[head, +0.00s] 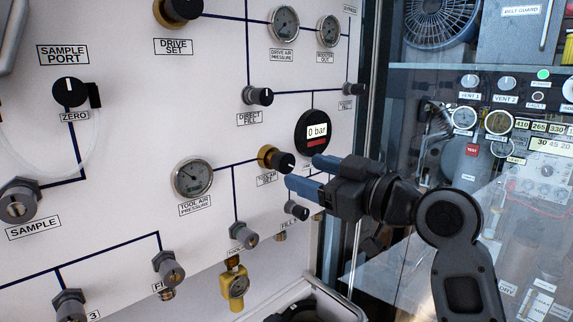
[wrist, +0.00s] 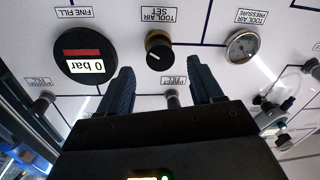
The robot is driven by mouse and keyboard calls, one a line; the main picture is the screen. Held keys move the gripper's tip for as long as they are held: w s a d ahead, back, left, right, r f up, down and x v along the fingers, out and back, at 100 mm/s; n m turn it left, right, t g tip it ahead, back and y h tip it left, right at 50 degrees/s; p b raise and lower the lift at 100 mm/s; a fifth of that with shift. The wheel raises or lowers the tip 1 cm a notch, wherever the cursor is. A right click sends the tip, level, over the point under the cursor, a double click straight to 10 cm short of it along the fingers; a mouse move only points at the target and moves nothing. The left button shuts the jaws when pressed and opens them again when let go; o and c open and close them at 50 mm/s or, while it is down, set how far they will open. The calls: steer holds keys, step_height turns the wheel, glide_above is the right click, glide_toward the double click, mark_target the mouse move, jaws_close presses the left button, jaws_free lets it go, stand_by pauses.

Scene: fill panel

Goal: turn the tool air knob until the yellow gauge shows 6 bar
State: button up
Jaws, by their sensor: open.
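The tool air set knob (head: 277,160) is black with a brass collar on the white panel. It also shows in the wrist view (wrist: 158,50), upside down, with a white mark on its face. My gripper (head: 306,172) is open, its blue fingers pointing at the knob from the right. In the wrist view the gripper (wrist: 160,70) has its fingers to either side below the knob, apart from it. The round tool air pressure gauge (head: 192,178) is left of the knob.
A black digital display (head: 317,132) reading 0 bar sits just above the fingers, labelled fine fill in the wrist view. The direct fill knob (head: 259,96) is above the tool air knob. Valve fittings (head: 243,236) line the panel below. Glass with equipment behind stands right.

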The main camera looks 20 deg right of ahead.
mark_target(288, 165)
steer(key=p+x, duration=0.1)
steer(key=x, duration=0.5)
